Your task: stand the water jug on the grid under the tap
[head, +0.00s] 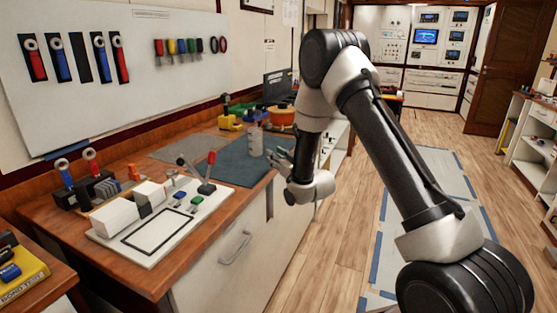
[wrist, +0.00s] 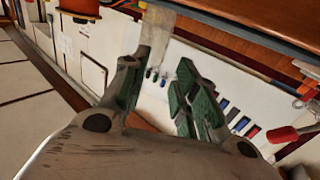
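A pale, see-through upright vessel (head: 255,141), which looks like the water jug, stands on the dark mat on the wooden bench. In the wrist view a pale grey translucent shape (wrist: 162,34) beyond my fingertips appears to be the same vessel. My gripper (head: 277,157) is just to the right of it in the head view, above the bench's front edge. In the wrist view the two green-padded fingers of my gripper (wrist: 165,75) are spread apart, with nothing clearly held between them. I cannot make out a tap or a grid.
A white board (head: 160,225) with a black outline, switches and levers lies on the near bench. A red-tipped lever (head: 210,165) stands up near the mat (head: 230,165). An orange round container (head: 281,117) and a yellow-based tool (head: 230,122) are behind. The floor at right is open.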

